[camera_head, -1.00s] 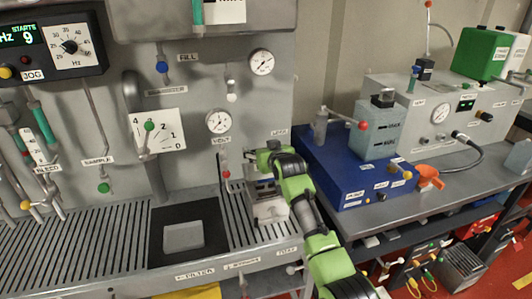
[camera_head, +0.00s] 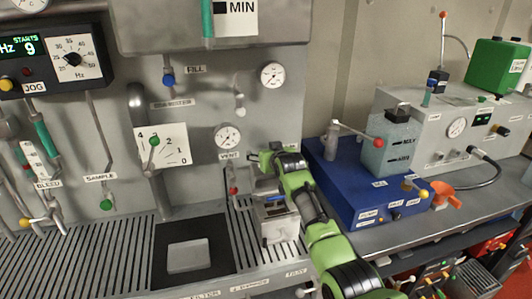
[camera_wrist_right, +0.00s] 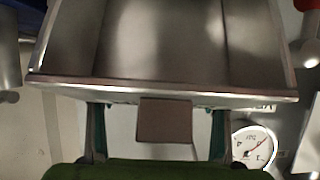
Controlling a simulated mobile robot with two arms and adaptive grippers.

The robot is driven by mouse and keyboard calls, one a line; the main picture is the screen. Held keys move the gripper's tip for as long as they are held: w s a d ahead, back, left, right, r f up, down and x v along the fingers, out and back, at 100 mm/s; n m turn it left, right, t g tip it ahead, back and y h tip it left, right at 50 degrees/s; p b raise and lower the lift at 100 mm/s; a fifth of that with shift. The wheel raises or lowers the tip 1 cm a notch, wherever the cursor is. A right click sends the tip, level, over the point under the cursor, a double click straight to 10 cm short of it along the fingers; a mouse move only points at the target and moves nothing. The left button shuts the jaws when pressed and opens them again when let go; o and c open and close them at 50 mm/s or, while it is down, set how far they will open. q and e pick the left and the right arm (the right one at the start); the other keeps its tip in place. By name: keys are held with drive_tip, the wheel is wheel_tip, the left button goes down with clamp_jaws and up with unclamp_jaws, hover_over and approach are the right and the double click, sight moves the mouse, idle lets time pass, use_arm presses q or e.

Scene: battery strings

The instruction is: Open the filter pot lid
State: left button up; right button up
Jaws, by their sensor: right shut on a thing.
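A black square panel (camera_head: 160,262) with a pale grey plate (camera_head: 190,256) in its middle is set in the slotted bench top, above the FILTER label; it looks like the filter pot and its lid, though I cannot be sure. A metal box (camera_head: 279,226) is at the right of the bench in the head view. My right gripper is over it, its fingertips hidden there. In the wrist view my right gripper (camera_wrist_right: 157,130) is shut on the metal box (camera_wrist_right: 170,88) at its near rim, with a brown tab (camera_wrist_right: 165,121) between the fingers. My left gripper is out of view.
Valves and gauges (camera_head: 228,137) line the back wall. A blue unit (camera_head: 345,190) with a red-knobbed lever (camera_head: 377,143) stands right of my right arm. The slotted bench top (camera_head: 85,255) at left is clear.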

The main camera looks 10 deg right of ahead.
drive_tip(key=shift+f, duration=0.6)
drive_tip(key=o, duration=1.3)
drive_tip(key=shift+o, duration=0.4)
drive_tip(key=shift+f, duration=0.2)
drive_tip(key=shift+a, duration=0.1)
drive_tip(key=r+v, duration=0.1)
drive_tip(key=v, duration=1.1)
drive_tip(key=shift+w, duration=0.15)
